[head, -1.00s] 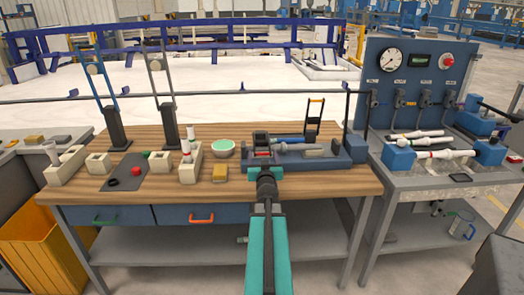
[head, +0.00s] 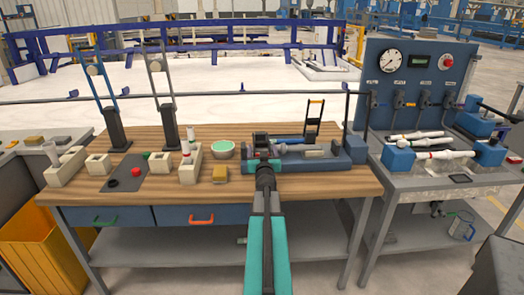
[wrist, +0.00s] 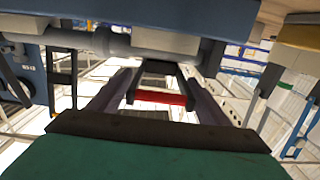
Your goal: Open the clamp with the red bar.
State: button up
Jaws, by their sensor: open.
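My gripper (head: 262,150) is at the left end of a blue fixture (head: 345,160) on the wooden bench. In the wrist view, the red bar (wrist: 160,97) of a black clamp frame (wrist: 157,68) lies between the two dark fingers of my gripper (wrist: 157,85). The fingers are open, and I cannot tell whether they touch the bar. In the head view the red bar is hidden behind my gripper. A second clamp frame with an orange bar (head: 315,100) stands upright at the fixture's back right. A grey pipe (head: 310,147) lies along the fixture; it also shows in the wrist view (wrist: 120,45).
Left of the fixture stand a green bowl (head: 223,149), a yellow block (head: 220,174) and several cream blocks with sockets (head: 190,168). Two tall posts (head: 117,130) rise at the back left. A blue gauge panel (head: 418,85) stands at the right. The bench's front strip is clear.

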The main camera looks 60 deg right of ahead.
jog(key=c, duration=1.3)
jog(key=shift+c, duration=0.2)
jog(key=shift+s+d+r+p, duration=0.1)
jog(key=shift+d+r+p, duration=0.05)
jog(key=shift+p, duration=0.15)
